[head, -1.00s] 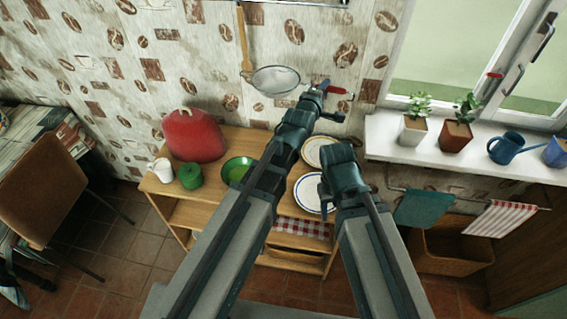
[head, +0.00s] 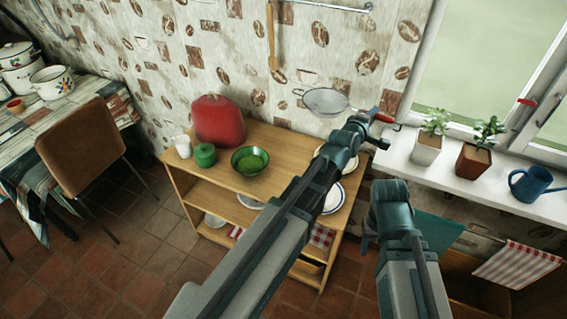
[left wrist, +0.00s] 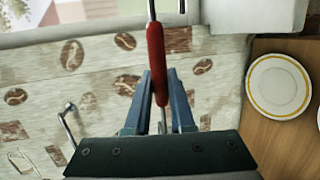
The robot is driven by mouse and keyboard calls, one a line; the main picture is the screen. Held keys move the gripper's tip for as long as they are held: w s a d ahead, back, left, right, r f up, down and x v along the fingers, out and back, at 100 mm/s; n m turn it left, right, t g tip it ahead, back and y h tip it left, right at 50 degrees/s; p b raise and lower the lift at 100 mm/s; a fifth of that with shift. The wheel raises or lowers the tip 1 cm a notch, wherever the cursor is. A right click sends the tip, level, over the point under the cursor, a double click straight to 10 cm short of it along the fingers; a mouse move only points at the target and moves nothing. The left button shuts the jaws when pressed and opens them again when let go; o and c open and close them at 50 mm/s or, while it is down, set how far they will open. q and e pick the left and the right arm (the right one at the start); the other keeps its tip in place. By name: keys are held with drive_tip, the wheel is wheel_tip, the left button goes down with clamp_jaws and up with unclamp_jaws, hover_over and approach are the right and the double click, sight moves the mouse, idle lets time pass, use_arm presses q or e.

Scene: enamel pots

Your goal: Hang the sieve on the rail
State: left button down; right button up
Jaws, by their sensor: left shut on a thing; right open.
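The sieve (head: 325,102) has a round mesh bowl and a red handle. My left gripper (head: 380,129) is shut on the red handle and holds the sieve up in front of the wall, with its bowl to the left. In the left wrist view the red handle (left wrist: 156,58) lies between the two blue fingers; the bowl is not seen there. The rail (head: 320,6) is a thin metal bar at the top edge of the head view, above and apart from the sieve. My right gripper (head: 369,238) is open and empty, low at the right; its fingers are hardly visible.
A wooden spoon (head: 272,40) hangs at the wall, left of the sieve. Below stands a wooden shelf (head: 285,145) with a red bread bin (head: 218,121), a green bowl (head: 250,161) and plates. Potted plants and a blue watering can (head: 532,184) stand on the windowsill at right.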

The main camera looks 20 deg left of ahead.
use_arm(q)
drive_tip(key=w+a+f+n+y+b, duration=0.1)
drive_tip(key=w+a+f+b, duration=0.2)
drive_tip(key=a+f+b, duration=0.7)
drive_tip(key=w+a+f+b, duration=0.3)
drive_tip(key=a+f+b, duration=0.55)
drive_tip(key=f, duration=0.25)
drive_tip(key=f+b, duration=0.7)
drive_tip(key=d+f+b, duration=0.1)
drive_tip(key=f+b, duration=0.2)
drive_tip(key=shift+w+f+b, duration=0.1)
drive_tip(key=shift+f+b, duration=0.1)
drive_tip(key=shift+b, duration=0.2)
drive_tip(key=shift+r, duration=0.15)
drive_tip(key=c, duration=1.2)
unclamp_jaws()
drive_tip(key=shift+f, duration=0.2)
drive_tip(key=shift+c, duration=0.2)
drive_tip(key=shift+o, duration=0.9)
drive_tip(key=shift+r, duration=0.1)
